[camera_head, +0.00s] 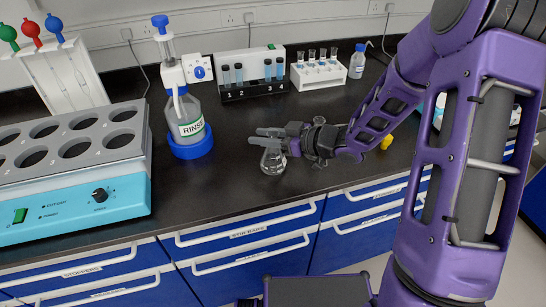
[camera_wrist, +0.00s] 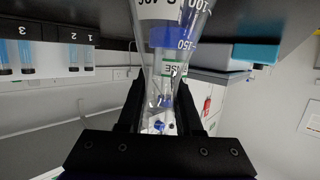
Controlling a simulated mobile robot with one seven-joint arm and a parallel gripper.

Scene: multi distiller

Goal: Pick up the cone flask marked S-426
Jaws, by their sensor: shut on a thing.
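A clear glass cone flask (camera_head: 272,163) is at the front middle of the dark bench. My gripper (camera_head: 270,137) comes in from the right and is shut on its neck. In the wrist view my gripper (camera_wrist: 160,105) has a finger on each side of the narrow glass, and the flask (camera_wrist: 168,40) fills the top middle. I cannot tell whether the flask's base touches the bench.
A RINSE bottle (camera_head: 188,118) in a blue base stands left behind the flask. A teal heating bath (camera_head: 75,195) is at left. A black vial rack (camera_head: 253,92), a white tube rack (camera_head: 318,76) and a small bottle (camera_head: 357,62) stand behind. Bench between flask and bath is clear.

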